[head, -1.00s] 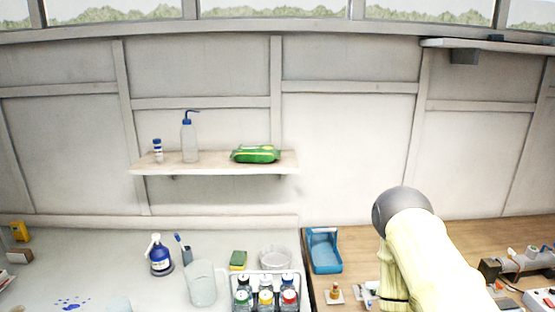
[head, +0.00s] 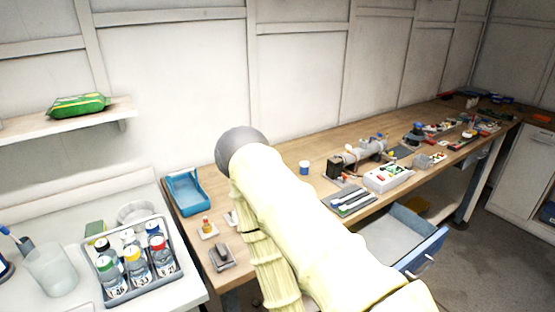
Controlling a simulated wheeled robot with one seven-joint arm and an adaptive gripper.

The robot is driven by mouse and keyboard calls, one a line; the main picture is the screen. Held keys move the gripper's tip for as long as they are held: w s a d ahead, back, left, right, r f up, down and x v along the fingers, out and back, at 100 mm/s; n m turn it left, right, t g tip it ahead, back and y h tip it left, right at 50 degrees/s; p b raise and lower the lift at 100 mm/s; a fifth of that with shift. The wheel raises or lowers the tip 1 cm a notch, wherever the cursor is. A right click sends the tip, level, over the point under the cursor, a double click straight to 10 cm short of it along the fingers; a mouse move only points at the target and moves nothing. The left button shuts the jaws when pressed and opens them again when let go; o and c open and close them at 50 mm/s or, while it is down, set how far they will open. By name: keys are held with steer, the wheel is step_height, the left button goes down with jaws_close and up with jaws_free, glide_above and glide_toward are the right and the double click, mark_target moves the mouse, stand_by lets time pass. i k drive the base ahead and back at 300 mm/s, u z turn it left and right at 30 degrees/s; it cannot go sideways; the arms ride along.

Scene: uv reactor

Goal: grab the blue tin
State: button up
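A small blue tin with a pale top (head: 304,168) stands upright on the wooden bench, just right of my sleeved arm. It is small in the picture, and I cannot make out its details. My arm, in a pale yellow cover with a grey rounded joint, crosses the middle of the view in front of the bench. My gripper is not in view, so I cannot see where it is relative to the tin.
A blue tray (head: 188,193) lies at the bench's left end. A rack of bottles (head: 162,290) stands on the white counter. Right of the tin are a pipe assembly (head: 361,153) and a white control box (head: 388,178). A drawer (head: 391,238) hangs open below.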

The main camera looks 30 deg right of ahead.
mark_target(304, 165)
steer(key=u, duration=0.1)
steer(key=k, duration=1.05)
steer(key=z, duration=1.15)
steer(key=i, duration=0.6)
steer(key=z, duration=0.15)
